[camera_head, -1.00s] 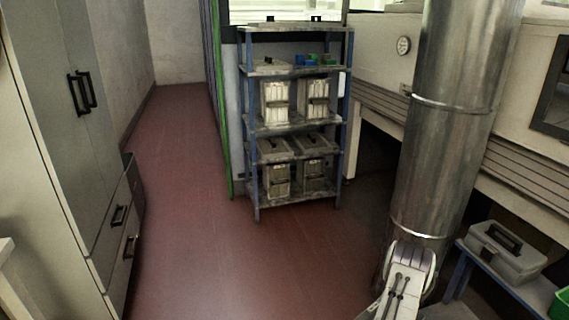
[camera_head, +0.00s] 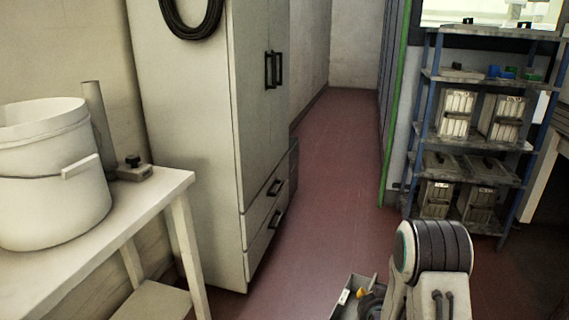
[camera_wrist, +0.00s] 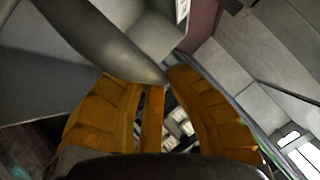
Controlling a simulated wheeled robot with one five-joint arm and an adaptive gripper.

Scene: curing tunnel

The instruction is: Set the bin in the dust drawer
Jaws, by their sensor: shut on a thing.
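A small grey open-topped box, which I take to be the bin (camera_head: 345,297), shows at the bottom of the head view, cut off by the frame edge. My gripper (camera_head: 363,295) is at its right side, mostly hidden by my arm. In the wrist view my orange gripper fingers (camera_wrist: 158,85) close in around a thin strip, and the bin itself is hard to make out. Two drawers (camera_head: 262,220) with black handles sit low in the grey cabinet and look shut. I cannot tell whether one of them is the dust drawer.
The tall grey cabinet (camera_head: 190,100) stands left of a clear red floor aisle (camera_head: 335,150). A white table (camera_head: 120,225) with a white bucket (camera_head: 50,180) is at the near left. A blue-posted shelf rack (camera_head: 475,140) with several boxes stands at the right.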

